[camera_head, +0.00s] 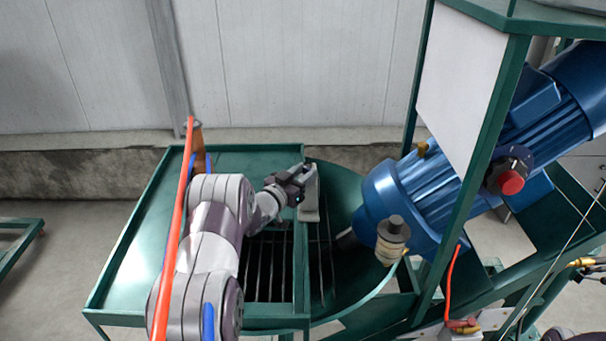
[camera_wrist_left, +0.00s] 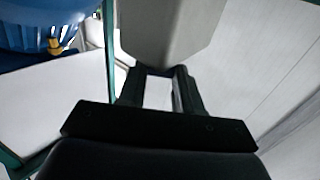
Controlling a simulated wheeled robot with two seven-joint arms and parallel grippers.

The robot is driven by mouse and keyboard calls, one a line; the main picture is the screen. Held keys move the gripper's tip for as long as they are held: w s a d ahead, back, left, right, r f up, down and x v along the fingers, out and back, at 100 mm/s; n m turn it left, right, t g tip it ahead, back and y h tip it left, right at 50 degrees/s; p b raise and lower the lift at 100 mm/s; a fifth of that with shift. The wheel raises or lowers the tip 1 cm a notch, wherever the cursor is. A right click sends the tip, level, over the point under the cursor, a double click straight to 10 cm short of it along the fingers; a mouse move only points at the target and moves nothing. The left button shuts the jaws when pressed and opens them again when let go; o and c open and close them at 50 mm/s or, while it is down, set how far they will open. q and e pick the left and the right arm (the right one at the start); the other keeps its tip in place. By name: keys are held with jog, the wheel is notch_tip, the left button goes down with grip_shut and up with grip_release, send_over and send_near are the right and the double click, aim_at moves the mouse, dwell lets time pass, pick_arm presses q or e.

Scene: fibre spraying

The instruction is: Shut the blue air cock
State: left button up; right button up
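I cannot make out a blue air cock in either view. My left gripper (camera_head: 294,186) is above the green table's slatted opening. It is shut on a grey flat-sided piece (camera_head: 310,196). In the left wrist view the grey piece (camera_wrist_left: 170,30) narrows down between the two dark fingers (camera_wrist_left: 160,90). My right gripper is not in view.
The green table (camera_head: 130,260) has a slatted opening (camera_head: 268,265). A blue motor (camera_head: 435,190) on a green frame (camera_head: 475,150) stands to its right. A red knob (camera_head: 511,182) is beside the motor. An orange hose fitting (camera_head: 463,324) is at lower right. A wall closes the back.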

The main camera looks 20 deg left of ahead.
pick_arm(q)
jog(key=shift+d+f+n+y+b, duration=0.2)
jog(key=shift+n+y+b, duration=0.3)
jog(key=shift+y+b, duration=0.35)
jog(key=n+y+b, duration=0.1)
jog(key=y+b, duration=0.1)
jog(key=n+y+b, duration=0.2)
jog(key=y+b, duration=0.1)
jog(key=shift+d+f+n+y, duration=0.1)
jog(key=shift+d+n+y, duration=0.2)
jog(key=shift+d, duration=0.1)
jog(key=shift+d+n+y+b, duration=0.1)
jog(key=shift+n+y+b, duration=0.5)
jog(key=shift+y, duration=0.25)
jog(key=shift+w+r+n+g+y+b, duration=0.1)
jog(key=shift+r+n+g+y+b, duration=0.2)
jog(key=shift+n+g+y, duration=0.55)
jog(key=shift+y, duration=0.25)
jog(key=o, duration=1.1)
jog(key=shift+c, duration=0.2)
jog(key=shift+d, duration=0.1)
